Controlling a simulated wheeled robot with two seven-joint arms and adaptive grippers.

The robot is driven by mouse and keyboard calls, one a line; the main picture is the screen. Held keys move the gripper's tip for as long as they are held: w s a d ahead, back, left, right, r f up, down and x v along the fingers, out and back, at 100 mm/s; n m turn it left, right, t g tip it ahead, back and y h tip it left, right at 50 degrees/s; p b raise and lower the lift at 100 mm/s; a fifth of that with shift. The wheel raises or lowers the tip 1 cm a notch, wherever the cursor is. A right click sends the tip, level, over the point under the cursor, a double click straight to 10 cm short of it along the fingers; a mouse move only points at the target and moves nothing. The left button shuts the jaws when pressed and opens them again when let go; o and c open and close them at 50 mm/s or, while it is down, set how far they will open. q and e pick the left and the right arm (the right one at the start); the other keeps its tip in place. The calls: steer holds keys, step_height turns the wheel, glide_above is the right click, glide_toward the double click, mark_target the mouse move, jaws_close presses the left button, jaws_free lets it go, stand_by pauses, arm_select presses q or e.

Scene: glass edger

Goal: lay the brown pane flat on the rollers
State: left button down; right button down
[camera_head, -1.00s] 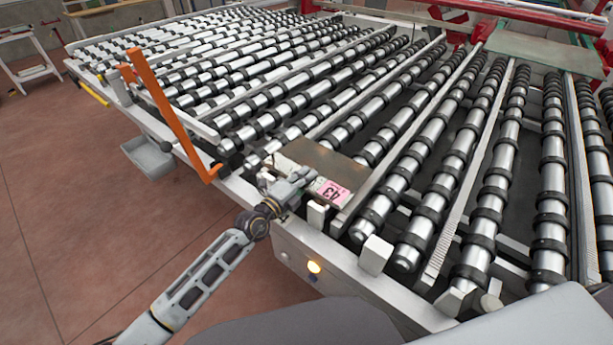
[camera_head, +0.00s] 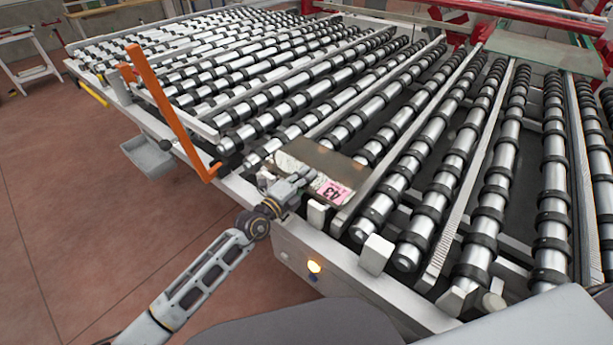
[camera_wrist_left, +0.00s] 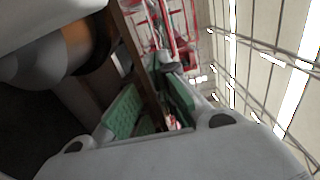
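The brown pane (camera_head: 325,158) is over the near ends of the rollers (camera_head: 400,175), by the table's front rail. It looks close to flat; whether it rests fully on the rollers I cannot tell. A pink label (camera_head: 334,193) marked 43 is at its near right corner. My left gripper (camera_head: 306,178) is at the pane's near edge. In the left wrist view the pane (camera_wrist_left: 132,40) is a brown strip running between the green finger pads (camera_wrist_left: 152,100), which appear closed on it. My right gripper is not in view.
An orange upright bar (camera_head: 168,110) stands at the front rail, left of the pane. White blocks (camera_head: 375,254) stand along the rail to the right. A greenish pane (camera_head: 545,48) lies at the far right. The rollers right of the brown pane are bare.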

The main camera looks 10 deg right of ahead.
arm_select(q)
steer(key=c, duration=1.6)
jaws_free()
steer(key=shift+s+f, duration=0.3)
steer(key=shift+f, duration=0.3)
steer(key=shift+o, duration=0.2)
steer(key=shift+f, duration=0.15)
steer(key=shift+s+a+f, duration=0.1)
steer(key=shift+a+f, duration=0.1)
steer(key=shift+f, duration=0.1)
steer(key=shift+s+a, duration=0.25)
steer(key=shift+a, duration=0.15)
steer(key=shift+s+a+r, duration=0.25)
steer(key=shift+a+r, duration=0.15)
steer(key=shift+a, duration=0.1)
